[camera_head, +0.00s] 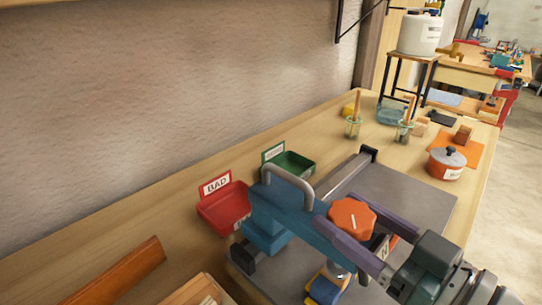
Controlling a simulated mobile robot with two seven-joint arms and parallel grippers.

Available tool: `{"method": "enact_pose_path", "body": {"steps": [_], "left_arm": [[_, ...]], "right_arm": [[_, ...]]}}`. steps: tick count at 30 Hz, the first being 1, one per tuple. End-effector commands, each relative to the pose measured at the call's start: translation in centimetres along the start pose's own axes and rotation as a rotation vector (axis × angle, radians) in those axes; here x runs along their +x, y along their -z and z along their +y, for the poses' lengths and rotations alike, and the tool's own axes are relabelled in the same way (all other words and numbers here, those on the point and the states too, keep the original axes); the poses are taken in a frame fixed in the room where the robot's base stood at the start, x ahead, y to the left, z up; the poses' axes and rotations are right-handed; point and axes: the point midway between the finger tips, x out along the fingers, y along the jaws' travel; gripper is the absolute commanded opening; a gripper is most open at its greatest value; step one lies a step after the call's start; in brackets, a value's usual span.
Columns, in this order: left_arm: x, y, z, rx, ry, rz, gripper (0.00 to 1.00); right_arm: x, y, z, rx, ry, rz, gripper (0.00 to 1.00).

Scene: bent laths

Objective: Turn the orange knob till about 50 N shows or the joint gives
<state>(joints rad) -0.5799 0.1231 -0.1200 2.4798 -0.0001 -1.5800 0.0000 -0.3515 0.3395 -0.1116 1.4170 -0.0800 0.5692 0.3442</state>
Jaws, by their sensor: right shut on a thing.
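The orange knob (352,216) sits on top of a blue press (283,205) with a grey loop handle, on a grey base plate (415,197). My right gripper (341,212) comes in from the lower right, its two long purple fingers shut on the knob, one on each side. A display marked N (383,247) shows partly between the fingers; its number is hidden. Below the press head, a small yellow and blue piece (325,287) shows; the joint itself cannot be made out. My left gripper is out of view.
A red BAD bin (224,210) and a green bin (292,163) stand left of and behind the press. Wooden pieces (115,275) lie at the lower left. Jars with brushes (353,125) and a lidded orange pot (447,163) stand farther back on the bench.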

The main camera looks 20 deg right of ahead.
Motion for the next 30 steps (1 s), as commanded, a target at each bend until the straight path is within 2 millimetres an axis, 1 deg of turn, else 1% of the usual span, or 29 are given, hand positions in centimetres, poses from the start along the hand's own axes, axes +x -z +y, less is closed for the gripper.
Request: {"method": "enact_pose_path", "body": {"steps": [11,12,18,19,26,29,30], "left_arm": [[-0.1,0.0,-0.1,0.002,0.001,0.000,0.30],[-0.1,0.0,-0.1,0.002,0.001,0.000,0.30],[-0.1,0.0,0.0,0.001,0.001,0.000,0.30],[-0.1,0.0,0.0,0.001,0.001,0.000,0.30],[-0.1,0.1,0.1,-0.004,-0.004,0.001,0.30],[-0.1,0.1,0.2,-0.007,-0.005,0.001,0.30],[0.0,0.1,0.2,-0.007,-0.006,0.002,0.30]], "right_arm": [[0.0,0.0,0.0,-0.002,-0.019,0.001,0.16],[0.0,0.0,0.0,-0.002,-0.019,0.001,0.76],[0.0,0.0,0.0,-0.001,-0.019,0.001,0.98],[0.0,0.0,0.0,-0.001,-0.018,0.001,1.00],[-0.1,0.0,0.0,-0.001,-0.018,0.000,1.00],[-0.8,-0.1,0.0,-0.001,-0.018,0.000,1.00],[-1.4,-0.1,-0.1,0.000,-0.018,-0.001,1.00]]}}
